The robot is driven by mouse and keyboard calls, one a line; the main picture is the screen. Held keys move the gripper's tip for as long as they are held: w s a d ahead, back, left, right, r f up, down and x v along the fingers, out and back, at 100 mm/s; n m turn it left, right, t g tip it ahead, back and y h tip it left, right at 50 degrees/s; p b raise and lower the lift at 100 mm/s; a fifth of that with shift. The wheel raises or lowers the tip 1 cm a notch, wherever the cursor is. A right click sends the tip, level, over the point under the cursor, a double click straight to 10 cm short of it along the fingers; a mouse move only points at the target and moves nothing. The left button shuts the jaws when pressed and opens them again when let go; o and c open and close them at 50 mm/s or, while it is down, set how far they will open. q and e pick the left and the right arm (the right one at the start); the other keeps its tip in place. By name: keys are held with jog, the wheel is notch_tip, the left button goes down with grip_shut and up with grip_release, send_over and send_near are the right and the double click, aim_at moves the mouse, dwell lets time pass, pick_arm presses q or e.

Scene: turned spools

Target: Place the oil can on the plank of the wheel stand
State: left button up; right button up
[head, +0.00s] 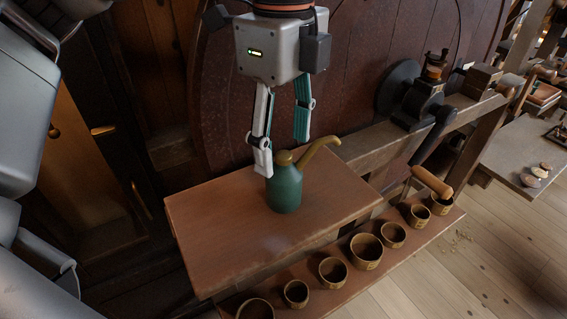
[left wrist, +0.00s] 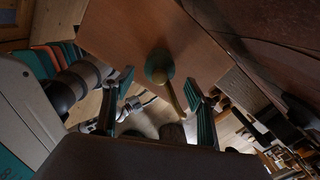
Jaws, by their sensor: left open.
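The oil can (head: 285,188) is a dark green can with a brass-coloured top and a long curved spout pointing right. It stands upright on the broad brown plank (head: 215,235) in front of the big wooden wheel. My left gripper (head: 283,143) is open, its fingers pointing down just above and behind the can; one fingertip overlaps the can's upper left edge in the head view. In the left wrist view the oil can (left wrist: 157,68) shows on the plank (left wrist: 115,28), beyond the open, empty fingers of my left gripper (left wrist: 162,92). My right gripper is not seen.
A lower shelf (head: 400,258) holds several brown cups in a row along the plank's front right side. A wooden-handled tool (head: 432,182) rises near the far cups. The wheel (head: 375,60) closes off the back. The plank's left and front parts are bare.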

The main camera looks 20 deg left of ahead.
pick_arm(q)
notch_tip(320, 180, up, 5)
jog(key=shift+r, duration=0.1)
jog(key=shift+s, duration=0.1)
dwell(0.6)
